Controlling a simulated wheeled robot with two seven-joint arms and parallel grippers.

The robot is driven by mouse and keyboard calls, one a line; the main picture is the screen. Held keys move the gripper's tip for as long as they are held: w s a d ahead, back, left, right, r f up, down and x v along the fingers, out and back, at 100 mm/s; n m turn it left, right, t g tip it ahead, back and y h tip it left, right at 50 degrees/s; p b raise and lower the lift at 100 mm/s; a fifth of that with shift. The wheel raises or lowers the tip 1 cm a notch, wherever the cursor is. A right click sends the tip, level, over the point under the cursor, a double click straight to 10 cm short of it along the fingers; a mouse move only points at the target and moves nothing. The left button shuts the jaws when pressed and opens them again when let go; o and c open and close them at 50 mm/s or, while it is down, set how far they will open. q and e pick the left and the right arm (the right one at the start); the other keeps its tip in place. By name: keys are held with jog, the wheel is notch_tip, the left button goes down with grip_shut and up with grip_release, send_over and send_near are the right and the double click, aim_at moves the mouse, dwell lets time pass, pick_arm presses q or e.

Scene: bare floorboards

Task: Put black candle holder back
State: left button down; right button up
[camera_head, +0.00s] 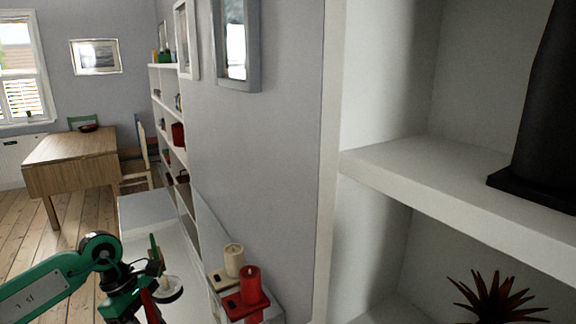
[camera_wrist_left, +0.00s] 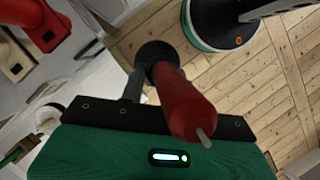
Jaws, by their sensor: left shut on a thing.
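My left gripper (camera_head: 160,282) is low in the head view, beside the white shelf top along the wall. In the left wrist view the gripper (camera_wrist_left: 150,80) is shut on the black candle holder (camera_wrist_left: 154,50), whose round dark base lies beyond the fingers. A red candle (camera_wrist_left: 182,100) stands in this holder, its pale wick pointing towards the wrist. In the head view the held holder is small and partly hidden by the gripper. My right gripper is not in view.
A cream candle (camera_head: 234,261) and a red candle (camera_head: 250,284) stand in holders by the wall, right of my gripper. White shelves with a dark vase (camera_head: 548,110) and a spiky plant (camera_head: 495,298) fill the right. A wooden table (camera_head: 75,150) stands far left; floor between is clear.

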pick_arm(q)
jog(key=s+d+f+m+g+y, duration=0.3)
jog(key=s+d+f+m, duration=0.3)
jog(key=m, duration=0.9)
jog(key=shift+s+d+f+y, duration=0.2)
jog(key=shift+s+d+y, duration=0.55)
jog(key=shift+s, duration=0.6)
